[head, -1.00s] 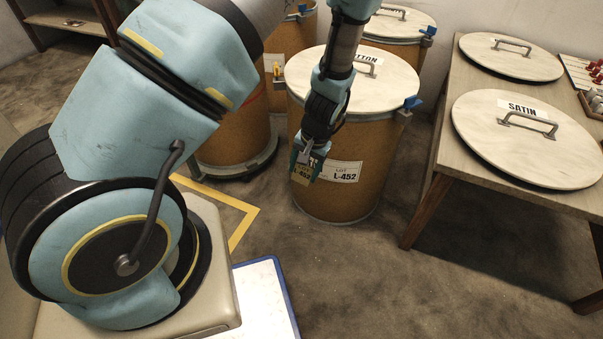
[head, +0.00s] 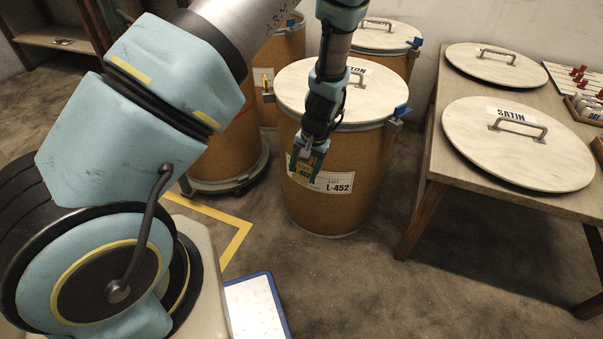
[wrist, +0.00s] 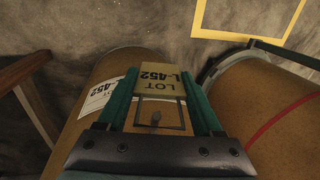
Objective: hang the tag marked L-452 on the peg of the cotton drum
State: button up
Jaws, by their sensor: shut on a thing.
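My gripper (head: 306,164) is shut on a tan tag (wrist: 160,80) that reads LOT L-452. The tag sits between the fingertips, and its wire loop (wrist: 183,117) extends back toward the palm in the wrist view. The cotton drum (head: 345,215) is brown, with a pale lid whose name is partly hidden by my arm. Its white label (head: 338,187) reads LOT L-452.
Another drum (head: 225,150) on a wheeled base stands left of the cotton drum, and one (head: 385,38) stands behind. A wooden table (head: 440,160) at right holds a lid marked SATIN (head: 520,150) and another lid. Floor in front of the cotton drum is clear.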

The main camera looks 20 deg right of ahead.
jog(key=shift+w+d+f, duration=0.2)
jog(key=shift+w+d, duration=0.25)
jog(key=shift+w, duration=0.05)
jog(key=shift+w+d+f, duration=0.2)
jog(key=shift+w+d, duration=0.25)
jog(key=shift+w, duration=0.05)
jog(key=shift+w+d, duration=0.1)
jog(key=shift+d, duration=0.05)
jog(key=o, duration=1.3)
jog(key=shift+o, duration=0.2)
jog(key=shift+b, duration=0.3)
